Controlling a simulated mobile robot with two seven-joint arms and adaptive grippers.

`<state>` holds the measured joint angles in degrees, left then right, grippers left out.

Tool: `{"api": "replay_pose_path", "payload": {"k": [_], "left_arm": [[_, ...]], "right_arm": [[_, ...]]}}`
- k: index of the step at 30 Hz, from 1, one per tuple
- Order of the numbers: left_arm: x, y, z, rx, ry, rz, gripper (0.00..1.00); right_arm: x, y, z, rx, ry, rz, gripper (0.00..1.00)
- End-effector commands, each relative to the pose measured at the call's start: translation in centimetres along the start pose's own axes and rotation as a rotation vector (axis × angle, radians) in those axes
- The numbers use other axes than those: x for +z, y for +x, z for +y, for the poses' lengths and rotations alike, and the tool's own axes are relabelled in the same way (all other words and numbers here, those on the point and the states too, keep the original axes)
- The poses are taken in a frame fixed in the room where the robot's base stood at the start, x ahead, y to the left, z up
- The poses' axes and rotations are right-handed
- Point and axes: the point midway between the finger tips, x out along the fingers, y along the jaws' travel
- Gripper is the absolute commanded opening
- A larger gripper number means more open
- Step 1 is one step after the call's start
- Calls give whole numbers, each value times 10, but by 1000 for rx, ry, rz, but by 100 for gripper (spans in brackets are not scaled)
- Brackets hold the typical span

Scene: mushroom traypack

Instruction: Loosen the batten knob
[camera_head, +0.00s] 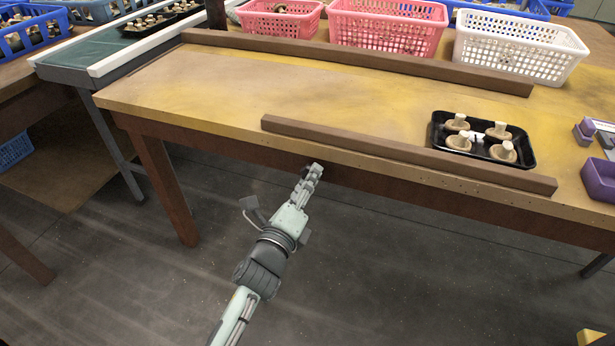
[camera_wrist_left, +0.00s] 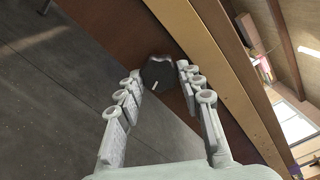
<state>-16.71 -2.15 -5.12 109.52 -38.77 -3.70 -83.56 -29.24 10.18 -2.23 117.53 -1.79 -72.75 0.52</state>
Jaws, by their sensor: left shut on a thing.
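The dark, faceted batten knob (camera_wrist_left: 157,72) with a pale pointer mark shows in the left wrist view, on the brown front face of the table. My left gripper (camera_head: 314,171) reaches the table's front edge from below; in the left wrist view its fingers (camera_wrist_left: 160,77) are shut on the knob, one on each side. In the head view the gripper covers the knob. The brown front batten (camera_head: 400,157) lies along the table's front edge, above the gripper. My right gripper is not in view.
The wooden table (camera_head: 300,88) has a rear batten (camera_head: 360,62) and a bare middle. A black tray (camera_head: 437,139) with several mushrooms stands behind the front batten's right part. Purple tubs (camera_head: 600,180) are at far right. Pink baskets (camera_head: 385,38) and a white basket (camera_head: 520,52) line the back.

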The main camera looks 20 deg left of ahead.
Motion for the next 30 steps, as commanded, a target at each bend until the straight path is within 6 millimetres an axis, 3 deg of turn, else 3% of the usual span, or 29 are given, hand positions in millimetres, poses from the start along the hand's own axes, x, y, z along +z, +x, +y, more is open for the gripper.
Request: {"api": "replay_pose_path", "payload": {"k": [18,24,30], "left_arm": [[1,0,-2,3,-588,0,8],[1,0,-2,2,-778,-1,8],[1,0,-1,1,-968,-1,8]], "right_arm": [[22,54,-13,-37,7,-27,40],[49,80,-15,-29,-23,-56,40],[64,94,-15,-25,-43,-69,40]]}}
